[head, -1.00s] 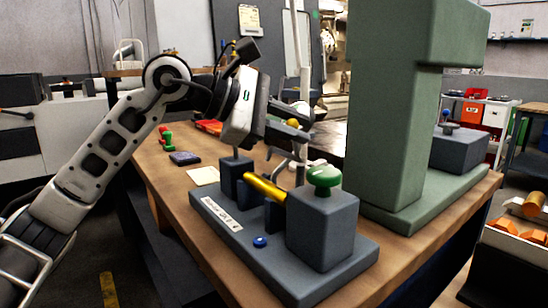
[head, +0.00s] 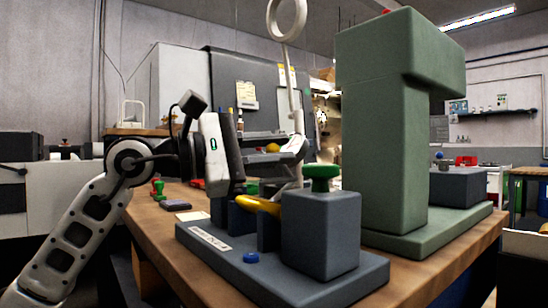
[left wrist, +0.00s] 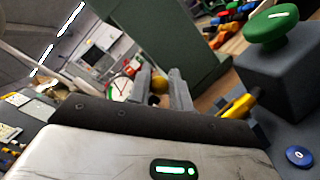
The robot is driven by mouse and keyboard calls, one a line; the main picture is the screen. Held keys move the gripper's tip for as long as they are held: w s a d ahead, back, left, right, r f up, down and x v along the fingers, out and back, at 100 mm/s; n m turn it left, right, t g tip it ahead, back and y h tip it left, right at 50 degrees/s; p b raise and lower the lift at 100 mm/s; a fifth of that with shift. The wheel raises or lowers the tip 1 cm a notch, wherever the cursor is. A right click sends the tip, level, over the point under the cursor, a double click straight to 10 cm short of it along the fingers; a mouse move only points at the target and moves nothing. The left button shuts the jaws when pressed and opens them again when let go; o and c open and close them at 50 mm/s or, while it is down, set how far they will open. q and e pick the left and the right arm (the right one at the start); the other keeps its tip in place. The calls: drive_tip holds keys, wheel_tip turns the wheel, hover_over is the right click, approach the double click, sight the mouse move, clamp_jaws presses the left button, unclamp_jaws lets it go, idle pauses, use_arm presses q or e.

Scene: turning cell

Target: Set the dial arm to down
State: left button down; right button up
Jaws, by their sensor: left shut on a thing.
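The stand (head: 265,280) is a dark slate base with a label strip, upright posts and a large block (head: 322,235) with a green knob (head: 321,172). A yellow bar (head: 258,205) lies between post and block. My left gripper (head: 274,150) is above and behind the bar, its fingers closed around a small yellow ball (head: 272,148), which I take for the dial arm's knob. The ball also shows between the fingers in the left wrist view (left wrist: 159,86). The rest of the dial arm is mostly hidden. My right gripper is out of view.
A tall green column (head: 385,130) on a green base stands right of the stand. A blue button (head: 251,257) sits on the stand's front. A pale post with a ring (head: 287,18) rises behind my gripper. Small items lie on the wooden bench (head: 160,222) at left.

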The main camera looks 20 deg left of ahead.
use_arm(q)
drive_tip(key=c, duration=1.3)
unclamp_jaws()
drive_tip(key=shift+w, duration=0.1)
drive_tip(key=shift+a, duration=0.1)
drive_tip(key=shift+b+v, duration=2.35)
drive_tip(key=shift+v, duration=5.65)
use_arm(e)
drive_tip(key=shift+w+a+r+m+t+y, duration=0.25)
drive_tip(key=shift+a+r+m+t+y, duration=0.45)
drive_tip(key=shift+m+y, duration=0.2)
use_arm(q)
drive_tip(key=shift+f, duration=0.2)
